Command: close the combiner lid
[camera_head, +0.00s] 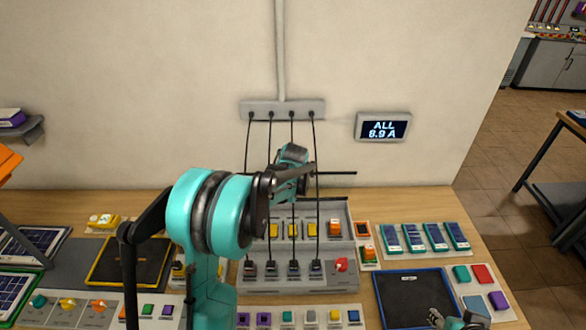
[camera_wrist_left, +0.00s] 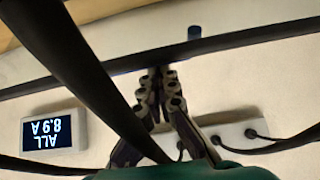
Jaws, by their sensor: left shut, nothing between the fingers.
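The grey combiner box (camera_head: 295,284) sits on the wooden bench against the wall, with black cables running from a wall strip down into it. A thin dark bar (camera_head: 338,173) stands out level above its back, looking like the raised lid's edge; the rest of the lid is hard to make out. My left gripper (camera_wrist_left: 157,78) is shut and empty, its fingertips at a dark bar crossing the left wrist view; I cannot tell whether they touch. In the head view its fingers are hidden. My right gripper (camera_head: 440,318) is low at the right, its jaws too small to judge.
The cables hang from the wall strip (camera_head: 282,109) close around my left gripper. A wall display (camera_head: 383,127) reads "ALL 8.9 A". A black tray (camera_head: 413,292) and small blue panels (camera_head: 424,238) lie right of the box. Coloured modules (camera_head: 300,317) line the front.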

